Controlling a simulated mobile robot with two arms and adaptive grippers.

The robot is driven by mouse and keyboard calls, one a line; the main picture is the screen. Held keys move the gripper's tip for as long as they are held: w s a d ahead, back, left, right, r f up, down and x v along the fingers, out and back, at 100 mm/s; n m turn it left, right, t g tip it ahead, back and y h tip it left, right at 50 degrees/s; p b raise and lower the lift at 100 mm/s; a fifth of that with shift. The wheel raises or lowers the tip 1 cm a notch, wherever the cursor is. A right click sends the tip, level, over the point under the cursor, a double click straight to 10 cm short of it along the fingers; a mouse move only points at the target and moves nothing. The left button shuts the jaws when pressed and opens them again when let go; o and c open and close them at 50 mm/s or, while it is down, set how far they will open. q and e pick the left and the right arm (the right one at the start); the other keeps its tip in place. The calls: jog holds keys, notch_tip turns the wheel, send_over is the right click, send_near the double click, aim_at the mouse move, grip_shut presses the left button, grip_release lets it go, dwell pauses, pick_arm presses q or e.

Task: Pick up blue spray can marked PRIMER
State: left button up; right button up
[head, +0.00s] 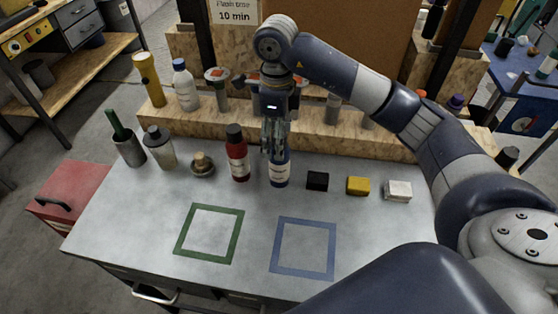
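The blue spray can (280,173) stands upright on the grey worktop, in the row along the wooden shelf. Its upper part is hidden by my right gripper (274,152), which points down over it from an arm that comes in from the right. The fingers are at the can's top; I cannot tell whether they are closed on it. A red spray can (238,158) with a dark cap stands just left of it. My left gripper is not in view.
A dark block (317,181), a yellow block (358,186) and a whitish block (398,190) lie to the right. Green (181,245) and blue (331,251) square outlines mark the clear front worktop (130,230).

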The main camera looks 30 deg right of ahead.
aim_at(279, 162)
jog(key=shift+w+d+f, duration=0.1)
jog(key=shift+w+f, duration=0.15)
jog(key=shift+f, duration=0.25)
jog(key=shift+w+f, duration=0.2)
jog(key=shift+f, duration=0.25)
jog(key=shift+w+d+f+p, duration=0.1)
jog(key=shift+w+f+p, duration=0.05)
jog(key=shift+f+p, duration=0.2)
jog(key=f, duration=0.1)
jog(key=f+p, duration=0.2)
jog(key=shift+s+d+f, duration=0.25)
jog(key=shift+d+f, duration=0.15)
jog(key=shift+w+f, duration=0.2)
jog(key=shift+f, duration=0.15)
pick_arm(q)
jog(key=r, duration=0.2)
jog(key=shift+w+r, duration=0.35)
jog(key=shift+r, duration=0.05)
pick_arm(e)
jog(key=c, duration=1.3)
